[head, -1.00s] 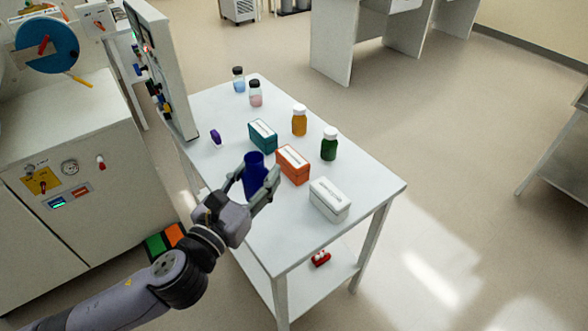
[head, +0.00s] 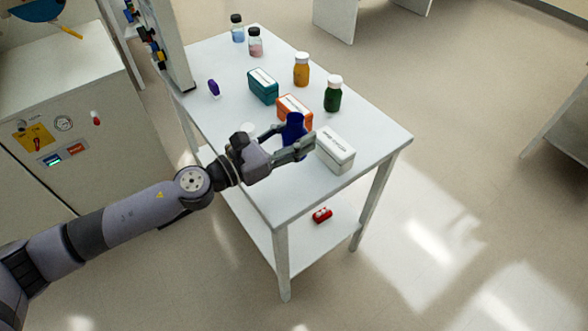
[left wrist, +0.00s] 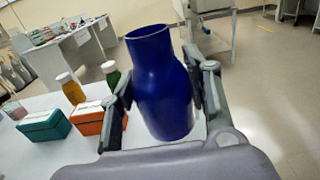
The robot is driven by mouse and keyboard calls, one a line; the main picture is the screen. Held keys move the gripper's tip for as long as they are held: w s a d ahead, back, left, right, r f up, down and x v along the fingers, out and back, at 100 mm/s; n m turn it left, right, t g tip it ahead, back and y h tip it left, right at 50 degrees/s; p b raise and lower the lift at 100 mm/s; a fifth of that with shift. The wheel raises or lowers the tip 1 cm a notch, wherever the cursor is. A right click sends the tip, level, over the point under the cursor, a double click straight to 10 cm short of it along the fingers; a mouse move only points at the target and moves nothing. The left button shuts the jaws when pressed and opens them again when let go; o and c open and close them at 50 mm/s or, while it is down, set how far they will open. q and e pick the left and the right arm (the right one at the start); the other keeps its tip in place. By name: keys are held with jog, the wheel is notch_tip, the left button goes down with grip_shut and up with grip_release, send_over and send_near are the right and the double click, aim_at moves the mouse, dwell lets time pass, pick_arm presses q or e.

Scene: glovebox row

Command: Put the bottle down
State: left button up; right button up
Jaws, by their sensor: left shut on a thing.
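A dark blue bottle (head: 294,132) without a cap is held upright in my left gripper (head: 292,144), over the near part of the white table (head: 275,195). In the left wrist view the bottle (left wrist: 162,85) stands between the two fingers (left wrist: 165,103), which close on its sides. Its open mouth faces up. I cannot tell whether its base touches the table top. In the head view it stands between the orange box (head: 295,111) and the white box (head: 336,148). My right gripper is not in view.
A green bottle (head: 333,95), an amber bottle (head: 301,70), a teal box (head: 263,86), two clear bottles and a purple item (head: 214,88) stand farther back on the table. A red item (head: 322,215) lies on the lower shelf. The table's near-left corner area is bare.

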pick_arm(q)
notch_tip(320, 180, down, 8)
jog(key=b, duration=0.3)
jog(key=shift+f, duration=0.25)
notch_tip(320, 180, down, 3)
jog(key=shift+f+b, duration=0.15)
jog(key=shift+b, duration=0.8)
jog(key=shift+f, duration=0.25)
jog(key=o, duration=1.2)
jog(key=shift+r, duration=0.1)
